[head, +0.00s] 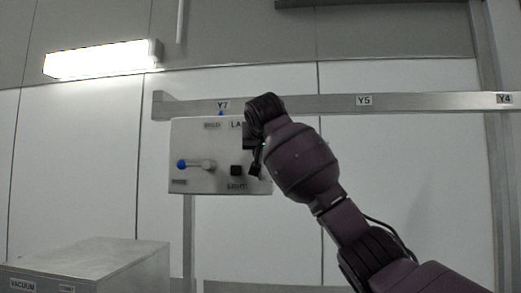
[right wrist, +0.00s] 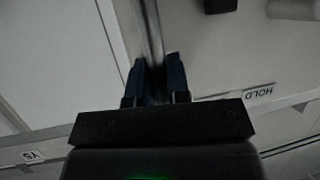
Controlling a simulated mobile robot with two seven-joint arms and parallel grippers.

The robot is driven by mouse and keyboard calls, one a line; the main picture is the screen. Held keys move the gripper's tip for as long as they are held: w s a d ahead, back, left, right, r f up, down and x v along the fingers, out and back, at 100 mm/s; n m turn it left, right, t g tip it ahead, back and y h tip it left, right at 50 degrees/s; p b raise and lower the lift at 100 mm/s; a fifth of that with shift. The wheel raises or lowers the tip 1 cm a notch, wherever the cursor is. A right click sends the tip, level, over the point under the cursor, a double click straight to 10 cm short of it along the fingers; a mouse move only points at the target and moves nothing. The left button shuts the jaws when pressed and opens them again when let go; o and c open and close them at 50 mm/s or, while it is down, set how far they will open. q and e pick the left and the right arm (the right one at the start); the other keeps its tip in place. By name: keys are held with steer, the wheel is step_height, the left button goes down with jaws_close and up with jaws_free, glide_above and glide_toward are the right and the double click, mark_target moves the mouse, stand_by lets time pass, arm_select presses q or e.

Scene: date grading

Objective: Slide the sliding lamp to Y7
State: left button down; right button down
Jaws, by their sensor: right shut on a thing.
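The sliding lamp (head: 205,182) is a white box hanging on the horizontal rail (head: 300,104) in the head view. A small blue pointer on its top edge sits directly under the Y7 label (head: 223,105). My right gripper (right wrist: 155,80) is shut on the lamp's right side; in the head view my wrist hides that edge and part of the lettering. My left gripper is not in view.
The rail runs on to the right past the Y5 label (head: 364,100) and Y4 label (head: 504,99). A grey metal box (head: 95,262) marked VACUUM stands at lower left. A lit tube light (head: 100,60) hangs at upper left. White panels stand behind the rail.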

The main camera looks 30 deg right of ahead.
steer(key=shift+a+r, duration=0.1)
steer(key=shift+r, duration=0.05)
steer(key=c, duration=1.3)
jaws_free()
steer(key=shift+o, duration=1)
steer(key=shift+w+a, duration=0.1)
steer(key=shift+a, duration=0.1)
steer(key=shift+d, duration=0.15)
steer(key=b+v, duration=0.2)
steer(key=v, duration=0.9)
steer(key=shift+w, duration=0.1)
